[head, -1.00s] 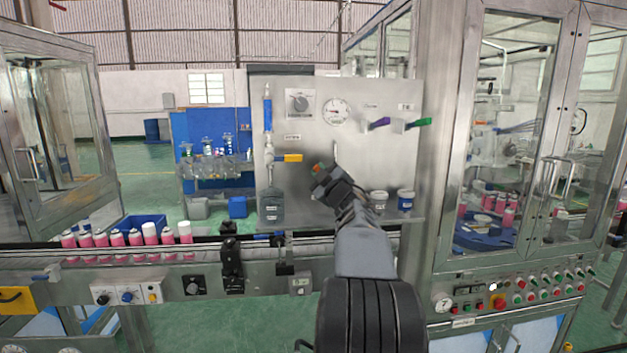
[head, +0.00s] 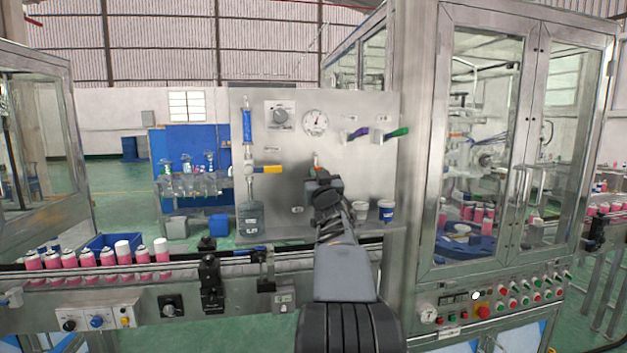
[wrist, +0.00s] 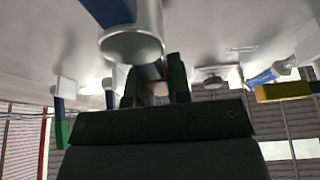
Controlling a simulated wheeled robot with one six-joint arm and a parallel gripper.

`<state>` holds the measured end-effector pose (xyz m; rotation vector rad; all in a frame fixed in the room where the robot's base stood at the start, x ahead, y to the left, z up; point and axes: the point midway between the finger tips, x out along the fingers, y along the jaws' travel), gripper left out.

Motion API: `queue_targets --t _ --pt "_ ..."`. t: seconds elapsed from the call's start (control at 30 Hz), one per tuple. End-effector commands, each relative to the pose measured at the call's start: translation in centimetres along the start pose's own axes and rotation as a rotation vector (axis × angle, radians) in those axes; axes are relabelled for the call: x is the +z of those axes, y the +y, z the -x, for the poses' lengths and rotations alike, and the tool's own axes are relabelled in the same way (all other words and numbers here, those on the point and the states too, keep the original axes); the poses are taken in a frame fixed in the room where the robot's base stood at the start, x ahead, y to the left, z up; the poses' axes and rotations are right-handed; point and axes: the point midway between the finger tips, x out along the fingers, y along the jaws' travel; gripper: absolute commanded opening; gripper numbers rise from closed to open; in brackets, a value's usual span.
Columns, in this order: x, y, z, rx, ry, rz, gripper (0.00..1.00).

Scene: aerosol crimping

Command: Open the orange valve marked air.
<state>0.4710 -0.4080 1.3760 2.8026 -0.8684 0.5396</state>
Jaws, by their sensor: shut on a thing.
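My gripper hides most of the handle in the head view. The label marking is too small to read. A yellow-orange handle (head: 268,169) sticks out rightward on the pipe to the left, clear of my gripper.
The panel (head: 290,205) also carries a gauge (head: 315,123), a dial (head: 281,116), a purple handle (head: 358,133) and a green handle (head: 397,133). A conveyor (head: 150,270) runs in front; a glazed cabinet (head: 425,200) stands right.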

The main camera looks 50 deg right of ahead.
Motion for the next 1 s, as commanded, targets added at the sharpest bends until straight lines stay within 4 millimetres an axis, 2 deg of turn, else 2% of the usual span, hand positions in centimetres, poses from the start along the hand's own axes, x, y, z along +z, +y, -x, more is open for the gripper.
queue_targets --t 0.7,0.73,0.97,1.0 --pt "0.35 0.44 0.03 0.025 -0.007 -0.062 0.00" --pt "0.35 0.45 0.04 0.025 -0.007 -0.062 0.21" --pt "0.20 0.45 0.02 0.024 -0.004 -0.057 0.43" --pt "0.17 0.44 0.02 0.024 -0.003 -0.057 0.44"
